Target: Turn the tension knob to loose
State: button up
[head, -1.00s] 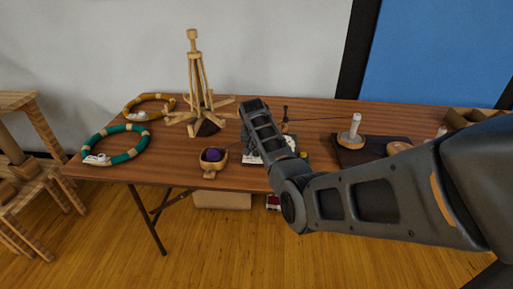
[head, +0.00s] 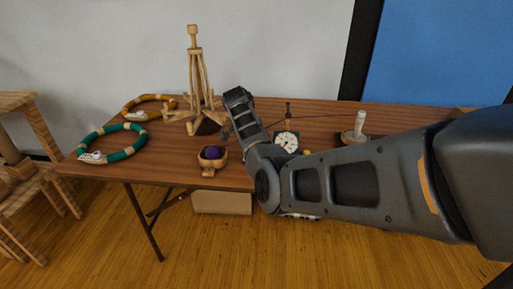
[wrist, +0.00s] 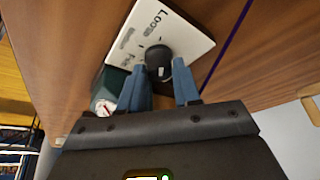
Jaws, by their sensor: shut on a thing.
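The tension knob (wrist: 158,60) is a round black knob on a white plate (wrist: 187,33) in the wrist view. The plate carries the word "Loose" near its upper edge and smaller print at the left that I cannot read. A pale mark shows on the knob, but I cannot tell which label it points to. My gripper (wrist: 161,69) is shut on the knob, one blue finger on each side. In the head view my arm hides the knob, the plate and the fingers.
A box with a white dial (head: 288,143) stands right of my wrist. A wooden bowl (head: 209,167) with purple yarn (head: 212,153) sits to the left. Behind stands a wooden yarn swift (head: 194,80). A teal ring (head: 112,143) lies at the left. Purple yarn crosses the table.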

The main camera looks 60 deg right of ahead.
dwell(0.4)
jog(key=o, duration=1)
jog(key=shift+v, duration=3.9)
jog(key=shift+f, duration=0.1)
